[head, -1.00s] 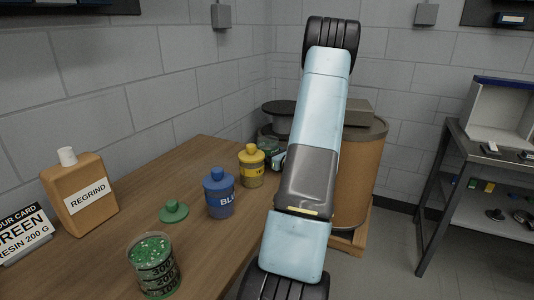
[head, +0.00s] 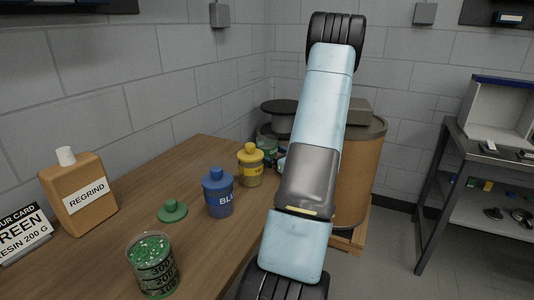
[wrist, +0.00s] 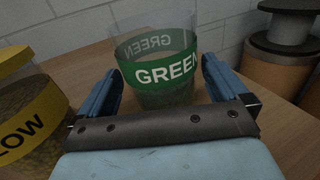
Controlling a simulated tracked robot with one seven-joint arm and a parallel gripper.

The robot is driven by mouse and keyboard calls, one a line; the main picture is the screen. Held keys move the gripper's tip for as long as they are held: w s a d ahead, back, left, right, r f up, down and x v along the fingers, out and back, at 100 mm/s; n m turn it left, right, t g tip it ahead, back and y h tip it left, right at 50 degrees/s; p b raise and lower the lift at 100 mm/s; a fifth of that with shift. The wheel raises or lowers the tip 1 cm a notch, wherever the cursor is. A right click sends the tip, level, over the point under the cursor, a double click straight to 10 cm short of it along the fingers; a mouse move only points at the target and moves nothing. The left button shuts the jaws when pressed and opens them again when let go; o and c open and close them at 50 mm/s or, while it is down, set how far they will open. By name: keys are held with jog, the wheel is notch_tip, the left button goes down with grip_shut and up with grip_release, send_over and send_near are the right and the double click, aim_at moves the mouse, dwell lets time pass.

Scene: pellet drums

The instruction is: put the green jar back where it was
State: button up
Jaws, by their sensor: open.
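The green jar (wrist: 167,75) stands upright on the wooden table near its far end. It is clear, with a green band reading GREEN, and its top is open. In the wrist view my gripper (wrist: 158,82) is open, with one finger on each side of the jar; I cannot tell whether either touches it. In the head view the jar (head: 266,141) shows behind the yellow jar (head: 250,167), and my arm partly hides the gripper (head: 281,158). A green lid (head: 173,210) lies on the table. A clear cup of green pellets (head: 153,268) stands at the front.
A blue jar (head: 218,193) stands between the lid and the yellow jar. An orange REGRIND bottle (head: 79,196) and a card (head: 22,236) stand at the left. A brown drum (head: 357,180) is beyond the table's right edge. The yellow jar (wrist: 30,120) is left of my gripper.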

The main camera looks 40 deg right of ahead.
jog(key=s, duration=0.8)
jog(key=shift+s, duration=0.15)
